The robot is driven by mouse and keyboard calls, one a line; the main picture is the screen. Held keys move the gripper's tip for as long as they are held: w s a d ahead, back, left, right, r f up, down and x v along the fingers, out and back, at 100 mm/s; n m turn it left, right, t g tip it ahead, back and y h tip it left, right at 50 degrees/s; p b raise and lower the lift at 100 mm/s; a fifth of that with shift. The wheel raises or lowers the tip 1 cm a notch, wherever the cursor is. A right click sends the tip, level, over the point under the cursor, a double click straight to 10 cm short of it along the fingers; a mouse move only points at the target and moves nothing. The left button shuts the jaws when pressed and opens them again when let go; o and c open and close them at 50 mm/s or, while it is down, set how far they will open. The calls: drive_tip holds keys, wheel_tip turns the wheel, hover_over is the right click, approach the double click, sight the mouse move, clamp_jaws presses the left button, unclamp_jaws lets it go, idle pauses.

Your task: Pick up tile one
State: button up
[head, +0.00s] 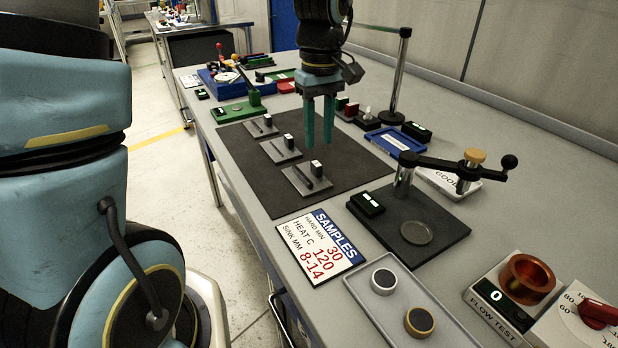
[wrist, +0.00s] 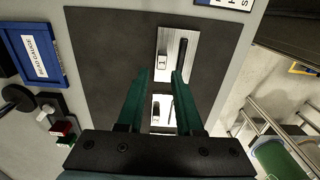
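Tile one (head: 301,184) is a grey plate with a dark bar and a small white-topped block, lying flat on the dark mat (head: 345,160) nearest the SAMPLES card. In the wrist view tile one (wrist: 181,42) shows a block that appears marked 1, beyond my fingertips. My gripper (head: 318,144) is open and empty above the mat, its two green fingers pointing down. In the wrist view my gripper (wrist: 160,73) has a second tile (wrist: 155,107) partly visible between its fingers, lower down.
Two more tiles, a middle one (head: 279,151) and a far one (head: 258,130), lie in the row. The SAMPLES card (head: 318,247) lies in front. A lever-arm press (head: 404,180) and a blue tray (head: 391,139) stand right of the mat. The mat's right side is clear.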

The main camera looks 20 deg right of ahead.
sight(316, 163)
drive_tip(key=shift+a+f+p, duration=0.2)
drive_tip(key=shift+f+p, duration=0.35)
drive_tip(key=shift+f, duration=2.8)
clamp_jaws()
